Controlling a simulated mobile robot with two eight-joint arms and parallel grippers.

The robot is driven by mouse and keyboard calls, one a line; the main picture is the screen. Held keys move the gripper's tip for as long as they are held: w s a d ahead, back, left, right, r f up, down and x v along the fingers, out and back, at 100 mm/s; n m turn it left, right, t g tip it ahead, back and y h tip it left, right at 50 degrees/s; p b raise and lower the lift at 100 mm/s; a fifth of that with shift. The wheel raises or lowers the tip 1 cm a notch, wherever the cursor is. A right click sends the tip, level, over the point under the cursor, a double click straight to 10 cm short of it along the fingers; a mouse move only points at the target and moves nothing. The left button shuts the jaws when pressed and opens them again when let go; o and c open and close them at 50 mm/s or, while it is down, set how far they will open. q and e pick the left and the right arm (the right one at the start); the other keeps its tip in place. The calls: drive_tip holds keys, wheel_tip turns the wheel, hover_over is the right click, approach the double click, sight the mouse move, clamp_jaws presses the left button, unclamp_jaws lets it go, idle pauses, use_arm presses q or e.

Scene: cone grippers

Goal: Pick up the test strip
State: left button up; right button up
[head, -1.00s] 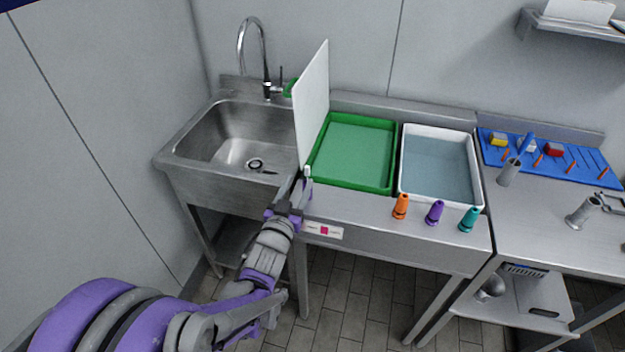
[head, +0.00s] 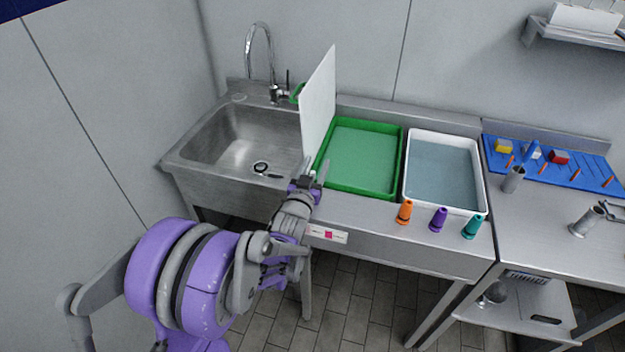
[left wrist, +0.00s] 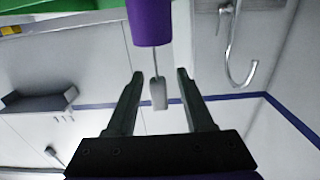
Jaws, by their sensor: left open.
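In the left wrist view a pale narrow tab (left wrist: 158,96), which looks like the test strip, sits at the end of a thin stem. The stem comes out of a purple cylinder (left wrist: 149,20) at the top of that view. My left gripper (left wrist: 158,74) is open, with one finger on each side of the tab and stem and a gap on both sides. In the head view my left gripper (head: 313,172) is at the front edge of the counter, beside the white upright panel (head: 318,100); the strip cannot be made out there. My right gripper is not in view.
A green tray (head: 402,165) and a white tray of water (head: 483,180) are right of the panel. Orange (head: 405,212), purple (head: 438,219) and teal (head: 472,226) cones stand along the front edge. The sink (head: 225,150) is left.

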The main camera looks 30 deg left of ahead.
use_arm(q)
clamp_jaws()
drive_tip(key=shift+r, duration=0.1)
idle(0.3)
wheel_tip(320, 180, up, 10)
drive_tip(key=p, duration=0.1)
idle(0.5)
